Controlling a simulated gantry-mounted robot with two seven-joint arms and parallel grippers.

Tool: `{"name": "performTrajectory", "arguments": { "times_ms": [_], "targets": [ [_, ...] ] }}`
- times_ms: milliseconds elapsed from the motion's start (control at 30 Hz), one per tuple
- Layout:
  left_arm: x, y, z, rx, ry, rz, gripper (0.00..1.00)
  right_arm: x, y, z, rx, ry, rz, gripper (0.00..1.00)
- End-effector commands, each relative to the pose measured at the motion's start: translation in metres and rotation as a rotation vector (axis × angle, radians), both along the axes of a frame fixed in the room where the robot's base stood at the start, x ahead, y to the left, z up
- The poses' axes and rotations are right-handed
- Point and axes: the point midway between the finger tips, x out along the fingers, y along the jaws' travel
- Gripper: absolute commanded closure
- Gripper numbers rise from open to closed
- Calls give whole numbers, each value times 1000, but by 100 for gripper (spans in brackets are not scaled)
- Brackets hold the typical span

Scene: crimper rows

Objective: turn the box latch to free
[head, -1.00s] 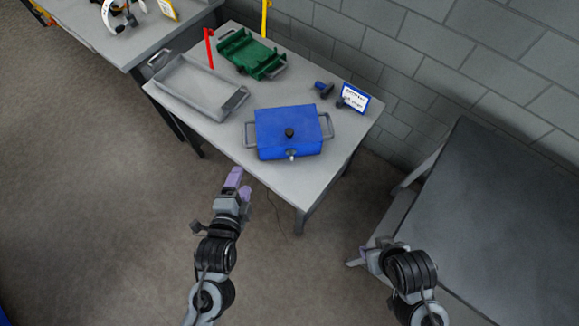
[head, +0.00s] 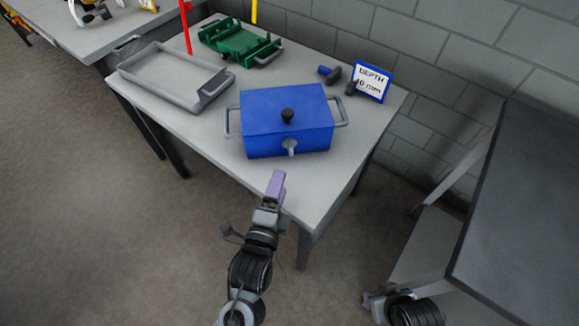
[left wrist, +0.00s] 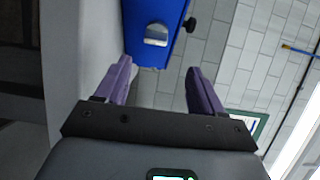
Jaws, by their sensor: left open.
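A blue box (head: 270,122) with a black knob (head: 287,116) on its lid and grey side handles stands on the grey table. The small metal latch (head: 290,146) is on the box's front face; it also shows in the left wrist view (left wrist: 156,34). My left gripper (head: 276,184) is at the table's front edge, in front of the latch and apart from it. In the left wrist view its purple fingers (left wrist: 160,80) are spread, with nothing between them. My right gripper (head: 370,301) is low at the bottom right, and its fingers are too small to read.
A grey tray (head: 133,74) and a green tray (head: 242,34) lie on the table behind the box to the left. A dark table (head: 530,200) is at right.

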Motion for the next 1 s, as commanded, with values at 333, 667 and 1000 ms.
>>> {"name": "performTrajectory", "arguments": {
  "times_ms": [333,667,1000],
  "targets": [
    [18,-3,-12,0,-22,0,32,0,0,-26,0,-2,0,53],
    [68,-15,-12,-2,-23,1,32,0,0,-48,0,-2,0,53],
    [104,-24,-11,0,-21,0,32,0,0,-62,0,-1,0,53]
  ]
}}
